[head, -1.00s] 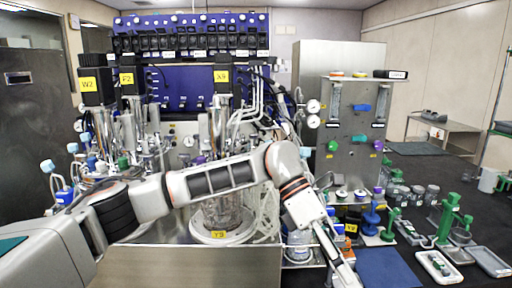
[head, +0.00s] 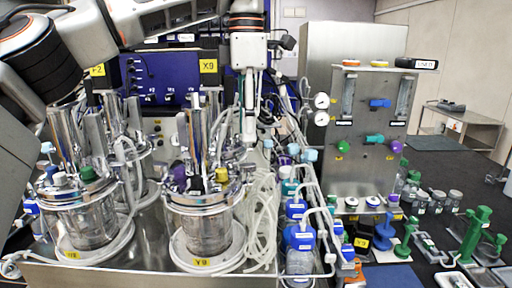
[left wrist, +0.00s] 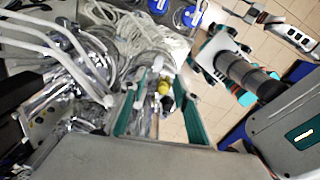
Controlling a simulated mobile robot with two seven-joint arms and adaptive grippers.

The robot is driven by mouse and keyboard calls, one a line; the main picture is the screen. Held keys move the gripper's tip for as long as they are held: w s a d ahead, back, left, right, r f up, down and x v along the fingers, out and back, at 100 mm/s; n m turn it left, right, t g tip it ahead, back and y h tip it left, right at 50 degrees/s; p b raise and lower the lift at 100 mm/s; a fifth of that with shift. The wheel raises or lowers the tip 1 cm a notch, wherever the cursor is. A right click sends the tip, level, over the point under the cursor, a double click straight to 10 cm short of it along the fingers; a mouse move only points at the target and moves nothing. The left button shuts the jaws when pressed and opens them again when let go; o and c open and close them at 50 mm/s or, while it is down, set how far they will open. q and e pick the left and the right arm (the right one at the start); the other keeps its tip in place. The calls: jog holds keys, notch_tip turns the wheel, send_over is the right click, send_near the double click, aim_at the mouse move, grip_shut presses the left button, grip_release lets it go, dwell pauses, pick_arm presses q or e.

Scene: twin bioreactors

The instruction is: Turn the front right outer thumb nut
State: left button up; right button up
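The front right vessel (head: 202,222) is a glass jar with a metal head plate, a yellow cap (head: 221,175) and a label reading Y9. The thumb nuts on its rim are too small and cluttered to tell apart for certain. My left gripper (head: 249,138) points down from above, just right of and apart from the metal tubes over this vessel. In the left wrist view its two teal fingers (left wrist: 158,105) stand apart, with nothing visibly gripped. A yellow part (left wrist: 163,88) shows between them, farther off. My right gripper does not show.
Pale tubing (head: 262,215) hangs at the vessel's right. Blue-capped bottles (head: 299,238) stand beyond it. Another vessel (head: 85,220) is at the front left. A metal panel with knobs (head: 365,135) stands at the right. Green stands (head: 475,235) are on the dark bench.

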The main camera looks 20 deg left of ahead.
aim_at(248, 164)
pick_arm(q)
jog(key=shift+w, duration=0.3)
jog(key=shift+w+f, duration=0.15)
jog(key=shift+f, duration=0.2)
jog(key=f, duration=0.5)
jog(key=shift+s+f, duration=0.25)
jog(key=shift+f, duration=0.7)
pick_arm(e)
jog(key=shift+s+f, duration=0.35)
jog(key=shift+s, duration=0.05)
pick_arm(q)
grip_shut()
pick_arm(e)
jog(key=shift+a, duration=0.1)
